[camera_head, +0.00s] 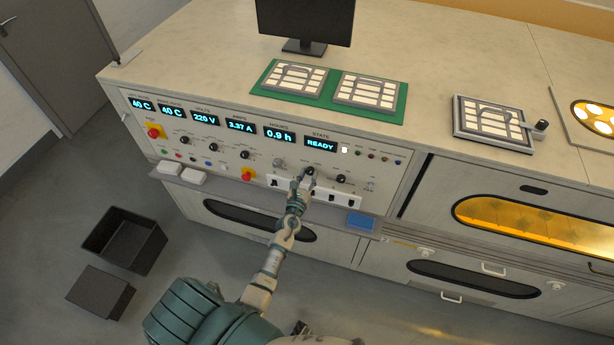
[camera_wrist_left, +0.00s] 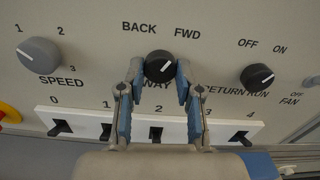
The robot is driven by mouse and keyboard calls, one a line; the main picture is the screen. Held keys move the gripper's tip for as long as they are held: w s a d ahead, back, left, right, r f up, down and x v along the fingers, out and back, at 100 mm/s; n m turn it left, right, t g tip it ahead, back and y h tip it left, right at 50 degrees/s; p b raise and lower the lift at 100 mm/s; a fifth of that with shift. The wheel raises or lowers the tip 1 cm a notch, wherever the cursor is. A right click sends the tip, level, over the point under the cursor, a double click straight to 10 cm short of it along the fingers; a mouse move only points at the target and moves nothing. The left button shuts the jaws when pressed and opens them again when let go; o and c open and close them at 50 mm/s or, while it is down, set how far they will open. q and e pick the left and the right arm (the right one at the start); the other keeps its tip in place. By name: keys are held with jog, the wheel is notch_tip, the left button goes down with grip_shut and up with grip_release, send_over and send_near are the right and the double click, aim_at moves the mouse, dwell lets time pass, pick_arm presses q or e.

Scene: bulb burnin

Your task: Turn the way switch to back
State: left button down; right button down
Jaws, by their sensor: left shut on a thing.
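The way switch is a round black knob (camera_wrist_left: 159,65) under the BACK and FWD labels in the left wrist view. Its white line seems to slant to the upper right, towards FWD. In the head view the knob (camera_head: 309,171) sits on the console front below the READY display. My left gripper (camera_head: 302,183) reaches up to it from below. In the left wrist view my left gripper's two fingers (camera_wrist_left: 157,75) are shut on the knob, one at each side. The WAY label below the knob is partly hidden by a finger. My right gripper is not in view.
A grey SPEED knob (camera_wrist_left: 40,55) is to the left and a black RETURN RUN knob (camera_wrist_left: 257,77) to the right. A white strip of numbered toggle switches (camera_wrist_left: 75,124) runs just below, behind the fingers. A blue box (camera_head: 361,222) sits on the ledge.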

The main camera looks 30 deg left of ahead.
pick_arm(q)
jog(key=shift+a, duration=0.2)
jog(key=shift+w+d+n, duration=0.1)
jog(key=shift+d+n, duration=0.2)
jog(key=shift+d, duration=0.1)
jog(key=shift+a+n, duration=0.15)
jog(key=shift+n, duration=0.45)
jog(key=shift+a+n, duration=0.1)
jog(key=shift+n, duration=0.8)
jog(key=n, duration=0.4)
jog(key=shift+b, duration=0.3)
jog(key=n, duration=0.2)
jog(key=shift+n, duration=1.1)
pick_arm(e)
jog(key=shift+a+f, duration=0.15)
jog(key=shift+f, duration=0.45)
pick_arm(q)
jog(key=shift+b, duration=0.3)
